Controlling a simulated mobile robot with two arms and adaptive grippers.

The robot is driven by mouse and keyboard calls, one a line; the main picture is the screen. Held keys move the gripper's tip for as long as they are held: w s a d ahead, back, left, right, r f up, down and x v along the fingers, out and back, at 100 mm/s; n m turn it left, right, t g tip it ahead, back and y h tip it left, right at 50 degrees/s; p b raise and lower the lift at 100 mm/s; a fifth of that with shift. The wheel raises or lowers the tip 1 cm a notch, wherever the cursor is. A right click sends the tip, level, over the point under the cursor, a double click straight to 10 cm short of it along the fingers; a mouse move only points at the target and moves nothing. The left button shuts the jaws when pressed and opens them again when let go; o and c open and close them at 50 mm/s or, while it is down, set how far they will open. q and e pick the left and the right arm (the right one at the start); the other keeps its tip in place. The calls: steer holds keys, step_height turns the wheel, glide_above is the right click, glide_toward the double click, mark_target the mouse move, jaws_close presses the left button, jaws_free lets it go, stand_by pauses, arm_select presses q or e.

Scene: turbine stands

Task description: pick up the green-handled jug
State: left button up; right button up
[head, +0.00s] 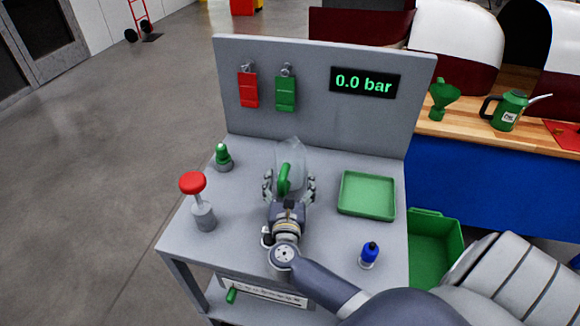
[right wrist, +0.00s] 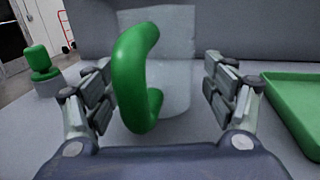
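The jug (head: 291,154) is clear and stands on the grey bench near its back panel, its green handle (head: 285,178) facing me. My right gripper (head: 289,184) is open with its fingers on either side of the handle. In the right wrist view the green handle (right wrist: 130,75) stands between the open fingers, nearer the left finger, with the clear jug body (right wrist: 175,60) behind it. I cannot tell whether the left finger touches the handle. My left gripper is not in view.
A green tray (head: 367,195) lies right of the jug. A red-topped plunger (head: 194,184) and a green-capped item (head: 222,157) stand left. A small blue bottle (head: 369,253) stands at the front right. Red (head: 248,90) and green (head: 285,93) tags hang on the panel.

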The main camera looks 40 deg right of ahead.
mark_target(291, 169)
jaws_close()
stand_by(0.3)
steer(key=shift+r, duration=0.45)
steer(key=shift+s+r, duration=0.2)
steer(key=shift+r, duration=0.45)
steer(key=shift+s+r, duration=0.15)
steer(key=shift+r, duration=0.45)
steer(key=s+a+r+b, duration=0.1)
steer(key=s+b, duration=0.2)
steer(key=s, duration=1.2)
steer(key=shift+s+r, duration=0.15)
steer(key=shift+r, duration=0.15)
steer(key=shift+a, duration=0.1)
